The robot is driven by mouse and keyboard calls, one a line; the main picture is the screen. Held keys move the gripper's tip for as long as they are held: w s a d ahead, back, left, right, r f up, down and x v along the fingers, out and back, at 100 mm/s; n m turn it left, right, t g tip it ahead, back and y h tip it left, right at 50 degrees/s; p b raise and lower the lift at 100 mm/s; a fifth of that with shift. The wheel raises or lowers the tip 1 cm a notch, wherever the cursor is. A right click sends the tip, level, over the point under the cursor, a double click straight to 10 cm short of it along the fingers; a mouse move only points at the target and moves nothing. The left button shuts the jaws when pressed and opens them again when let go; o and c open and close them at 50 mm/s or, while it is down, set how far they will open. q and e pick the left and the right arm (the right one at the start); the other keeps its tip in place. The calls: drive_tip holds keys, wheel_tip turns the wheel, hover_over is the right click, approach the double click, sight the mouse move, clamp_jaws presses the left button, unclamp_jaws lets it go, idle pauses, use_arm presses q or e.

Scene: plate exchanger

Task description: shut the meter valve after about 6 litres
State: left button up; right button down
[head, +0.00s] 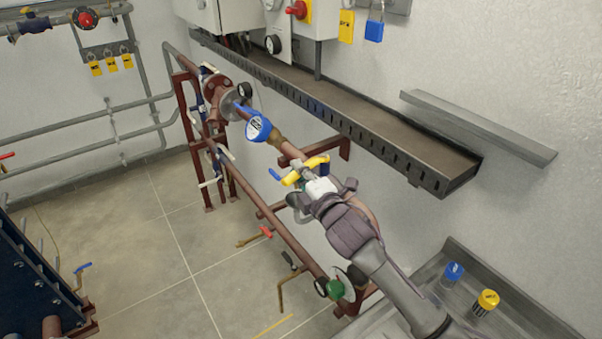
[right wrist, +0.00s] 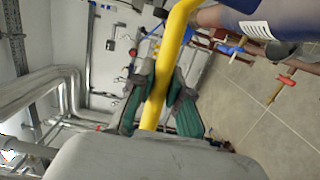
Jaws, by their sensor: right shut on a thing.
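The blue water meter (head: 257,128) with a white dial sits on the upper brown pipe in the head view. Its reading is too small to make out. A yellow valve lever (head: 316,162) is on the same pipe, downstream to the lower right of the meter. My right gripper (head: 307,179) is at the lever and partly hides the valve body. In the right wrist view the yellow lever (right wrist: 171,52) passes between the two green-padded fingers of the gripper (right wrist: 162,100), which is shut on it. My left gripper is not in view.
A perforated cable tray (head: 350,125) runs along the wall above the pipe. A lower pipe (head: 262,218) with a green valve (head: 336,289) runs below. A blue-capped item (head: 454,272) and a yellow-capped one (head: 488,300) stand on a grey bench at lower right. The floor at left is mostly clear.

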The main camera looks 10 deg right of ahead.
drive_tip(key=m+h+b, duration=0.1)
drive_tip(key=w+m+h+b, duration=0.1)
drive_tip(key=h, duration=0.1)
drive_tip(key=w+a+m+h+b, duration=0.1)
drive_tip(key=h, duration=0.1)
drive_tip(key=shift+w+t, duration=0.15)
drive_tip(key=shift+t, duration=0.15)
drive_tip(key=shift+a, duration=0.1)
drive_tip(key=c, duration=1.1)
unclamp_jaws()
drive_tip(key=shift+w, duration=0.1)
drive_tip(key=s, duration=1.2)
